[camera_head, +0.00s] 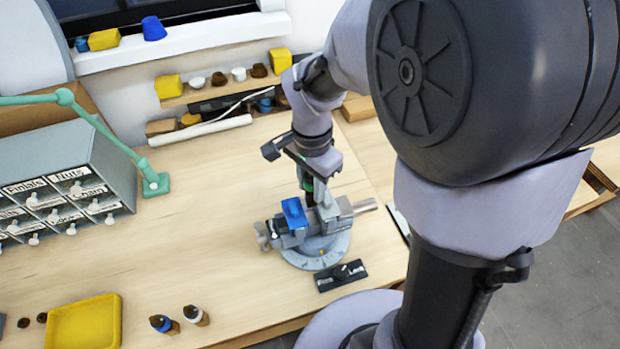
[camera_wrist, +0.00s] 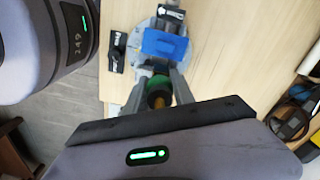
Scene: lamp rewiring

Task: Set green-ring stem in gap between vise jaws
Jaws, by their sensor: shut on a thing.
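The vise (camera_head: 335,212) stands on a round grey base (camera_head: 322,255) on the workbench, with a blue block (camera_head: 294,212) on its left part. My gripper (camera_head: 308,190) points down at the vise from behind the blue block. In the wrist view my gripper (camera_wrist: 158,92) is shut on the green-ring stem (camera_wrist: 158,82), whose green band and brass-coloured end show between the fingers. The blue block (camera_wrist: 165,43) lies just beyond the fingertips there. The stem's lower end and the gap between the jaws are hidden, so I cannot tell whether the stem is between them.
A black labelled plate (camera_head: 341,276) lies in front of the vise. A yellow tray (camera_head: 84,322) and two small bottles (camera_head: 178,319) are at the front left. A drawer cabinet (camera_head: 70,185) and green lamp arm (camera_head: 110,135) stand left.

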